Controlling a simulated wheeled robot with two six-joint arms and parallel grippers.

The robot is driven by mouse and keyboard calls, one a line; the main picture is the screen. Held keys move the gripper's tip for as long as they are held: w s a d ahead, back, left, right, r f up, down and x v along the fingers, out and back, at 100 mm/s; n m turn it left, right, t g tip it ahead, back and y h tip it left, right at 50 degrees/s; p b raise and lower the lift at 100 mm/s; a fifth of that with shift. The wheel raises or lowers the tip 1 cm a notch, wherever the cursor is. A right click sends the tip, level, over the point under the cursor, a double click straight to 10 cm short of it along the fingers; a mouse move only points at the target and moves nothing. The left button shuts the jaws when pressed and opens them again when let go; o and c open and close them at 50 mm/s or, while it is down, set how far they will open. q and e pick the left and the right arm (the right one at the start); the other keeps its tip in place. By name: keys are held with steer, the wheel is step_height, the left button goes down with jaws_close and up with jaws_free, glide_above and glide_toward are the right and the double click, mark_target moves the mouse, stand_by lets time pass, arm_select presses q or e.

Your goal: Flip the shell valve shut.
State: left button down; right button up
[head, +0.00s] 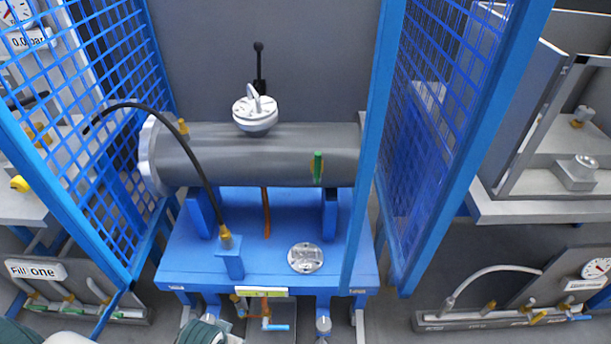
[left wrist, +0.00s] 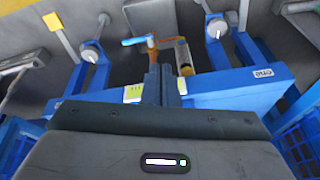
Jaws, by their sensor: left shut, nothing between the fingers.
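The grey horizontal shell (head: 270,155) lies on a blue stand, with a flange at its left end. A green lever (head: 317,166) sits upright on its front right side. Below the stand's front edge is a small pipe valve with a blue handle (head: 275,327); a blue-and-orange handle (left wrist: 138,41) shows in the left wrist view. Which of these is the shell valve I cannot tell. My left gripper (left wrist: 162,72) is shut and empty, its fingertips just below that handle in the picture; contact is unclear. My right gripper is not in view.
The blue stand (head: 180,265) carries a round metal plate (head: 306,258) and a post with a black hose (head: 205,180). Blue mesh panels (head: 75,130) flank it on both sides. A white domed fitting (head: 255,112) tops the shell. Benches with gauges stand left and right.

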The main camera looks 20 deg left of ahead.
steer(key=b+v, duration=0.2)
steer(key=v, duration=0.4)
arm_select(q)
steer(key=w+d+r+n+t+h, duration=0.1)
steer(key=w+r+n+t+h, duration=0.2)
steer(key=w+r+n+t, duration=0.3)
steer(key=w+d+r+n+t+h, duration=0.2)
steer(key=w+r+n+t, duration=0.5)
steer(key=w+r, duration=1)
step_height(320, 180, up, 7)
steer(key=shift+r+n+t+h, duration=0.1)
steer(key=shift+n+t+h, duration=0.2)
steer(key=shift+n+h, duration=0.4)
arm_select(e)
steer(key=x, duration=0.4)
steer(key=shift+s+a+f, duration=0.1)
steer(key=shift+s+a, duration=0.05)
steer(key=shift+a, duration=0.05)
arm_select(q)
glide_toward(317, 165)
steer(key=w+a, duration=0.3)
steer(key=w, duration=0.1)
steer(key=w+d, duration=0.3)
steer(key=shift+d+r+b, duration=0.15)
steer(key=shift+d+b, duration=0.15)
steer(key=shift+b, duration=0.05)
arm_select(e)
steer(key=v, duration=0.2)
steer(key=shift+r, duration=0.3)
